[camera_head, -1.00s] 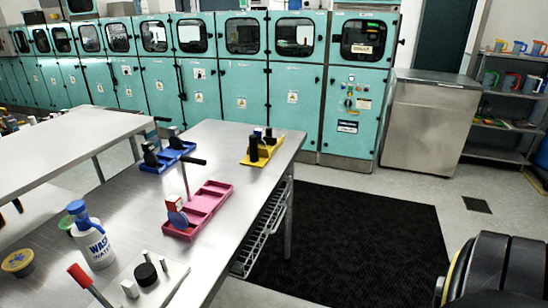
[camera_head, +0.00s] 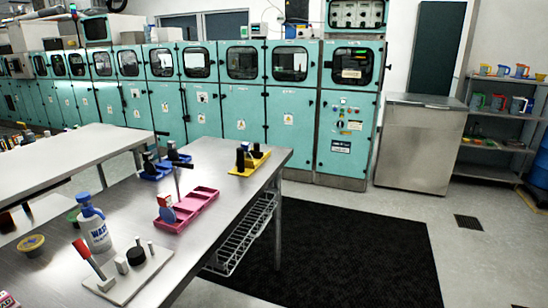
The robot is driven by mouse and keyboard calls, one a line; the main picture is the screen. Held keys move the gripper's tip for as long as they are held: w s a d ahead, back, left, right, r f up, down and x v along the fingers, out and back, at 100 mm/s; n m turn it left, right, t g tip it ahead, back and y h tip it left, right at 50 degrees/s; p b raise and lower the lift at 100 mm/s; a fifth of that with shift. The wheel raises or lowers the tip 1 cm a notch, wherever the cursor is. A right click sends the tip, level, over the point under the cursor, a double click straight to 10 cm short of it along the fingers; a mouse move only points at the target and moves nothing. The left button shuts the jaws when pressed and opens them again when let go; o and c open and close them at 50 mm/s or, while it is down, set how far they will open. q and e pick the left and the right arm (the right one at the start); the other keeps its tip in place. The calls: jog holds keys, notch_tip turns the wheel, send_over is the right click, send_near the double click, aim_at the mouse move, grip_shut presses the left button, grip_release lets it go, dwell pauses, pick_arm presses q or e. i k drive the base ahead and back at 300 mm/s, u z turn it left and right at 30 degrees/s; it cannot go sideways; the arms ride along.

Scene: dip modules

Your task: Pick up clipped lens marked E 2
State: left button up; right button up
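A round blue lens (camera_head: 167,215) with a red-and-white clip (camera_head: 164,201) at its top stands at the left end of a pink compartment tray (camera_head: 207,194) on the steel table. Any marking on it is too small to read. A yellow tray (camera_head: 238,171) with dark upright pieces (camera_head: 240,160) stands farther back. A blue tray (camera_head: 150,176) with dark upright pieces (camera_head: 148,161) stands to its left. I cannot tell whether those pieces are lenses. Neither of my grippers is in view.
A wash bottle (camera_head: 94,226), a yellow-lidded tub (camera_head: 31,243) and a pale board (camera_head: 150,268) with a red-handled tool (camera_head: 84,252) stand nearer. A thin post rises by the pink tray. Right of the steel table (camera_head: 215,228) is a black floor mat (camera_head: 345,250). Teal cabinets (camera_head: 235,110) line the back.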

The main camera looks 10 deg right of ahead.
aim_at(247, 146)
jog(key=z, duration=0.45)
jog(key=i, duration=0.9)
jog(key=u, duration=0.5)
